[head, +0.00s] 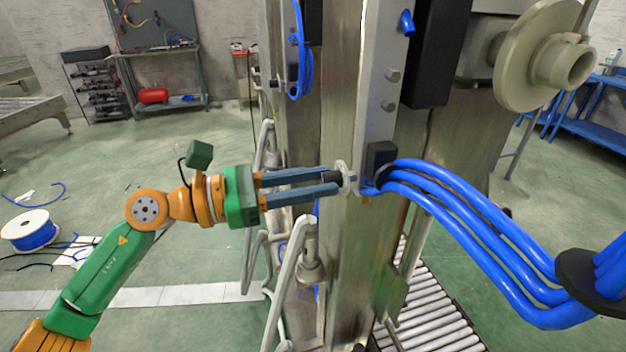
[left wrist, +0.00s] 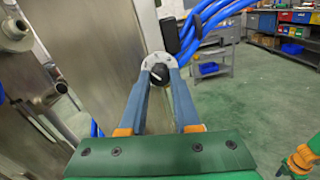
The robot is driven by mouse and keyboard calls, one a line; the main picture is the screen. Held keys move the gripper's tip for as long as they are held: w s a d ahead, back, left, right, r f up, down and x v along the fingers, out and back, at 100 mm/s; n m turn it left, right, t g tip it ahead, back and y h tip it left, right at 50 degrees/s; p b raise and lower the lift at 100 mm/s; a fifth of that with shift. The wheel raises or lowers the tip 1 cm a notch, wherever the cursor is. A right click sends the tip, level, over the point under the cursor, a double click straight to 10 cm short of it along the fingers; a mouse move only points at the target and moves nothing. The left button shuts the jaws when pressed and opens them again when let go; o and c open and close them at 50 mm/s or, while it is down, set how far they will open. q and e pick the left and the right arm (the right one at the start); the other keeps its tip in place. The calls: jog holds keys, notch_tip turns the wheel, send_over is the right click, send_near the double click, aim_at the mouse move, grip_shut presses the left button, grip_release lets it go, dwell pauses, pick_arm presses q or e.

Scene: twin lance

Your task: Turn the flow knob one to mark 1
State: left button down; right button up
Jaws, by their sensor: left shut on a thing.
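The flow knob one (left wrist: 159,74) is a small black knob in front of a round pale dial plate (left wrist: 150,61) in the left wrist view. In the head view the black knob (head: 332,177) sits at the tips of my left gripper, with the plate (head: 345,178) just beyond it, on the side of the metal column. My left gripper (head: 328,182) reaches in level from the left, its two blue-grey fingers shut on the knob from both sides. The marks on the plate are too small to read.
Thick blue hoses (head: 470,220) run from a black block (head: 381,158) beside the plate to the lower right. Grey bent pipes (head: 290,280) stand below my left gripper. A roller conveyor (head: 430,300) lies at the column's foot.

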pick_arm(q)
jog(key=n, duration=0.2)
jog(key=shift+r+n+p, duration=0.1)
jog(key=shift+n+p, duration=0.3)
jog(key=n+p, duration=0.1)
jog(key=n, duration=0.2)
jog(key=shift+n+p, duration=0.3)
jog(key=shift+p, duration=0.1)
jog(key=n+p, duration=0.2)
jog(key=n, duration=0.1)
jog(key=shift+n+p, duration=0.95)
jog(key=shift+n, duration=0.65)
jog(key=c, duration=0.6)
grip_release()
